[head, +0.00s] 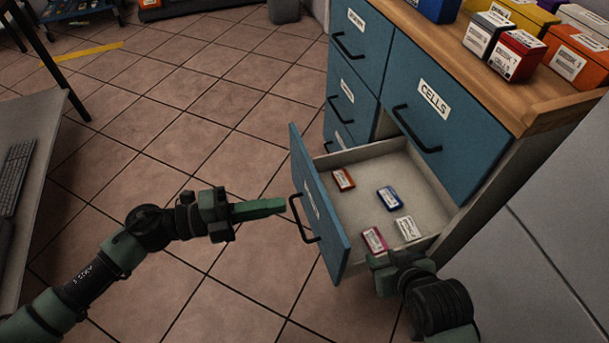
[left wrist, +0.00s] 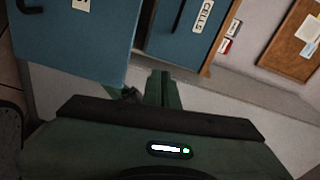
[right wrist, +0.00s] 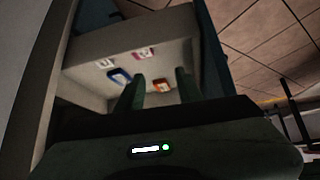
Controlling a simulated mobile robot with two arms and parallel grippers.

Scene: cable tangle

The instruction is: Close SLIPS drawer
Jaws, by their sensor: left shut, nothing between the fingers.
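A blue-fronted drawer (head: 320,217) in the lower part of the cabinet stands pulled out; the writing on its label is too small to read. Its dark bar handle (head: 301,220) faces left. Several small labelled items lie inside, including an orange one (head: 343,179) and a blue one (head: 388,198). My left gripper (head: 284,205) is shut and empty, its fingertips close to the handle; I cannot tell whether they touch. My right gripper (head: 384,260) is at the drawer's near side wall. Its fingers (right wrist: 158,88) are apart, with the drawer inside showing beyond them.
The drawer labelled CELLS (head: 433,110) is shut above the open one. More shut drawers (head: 355,45) are to its left. Several boxes (head: 518,53) stand on the wooden top (head: 450,50). A desk with a keyboard (head: 15,175) is at the left. The tiled floor (head: 190,130) between is clear.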

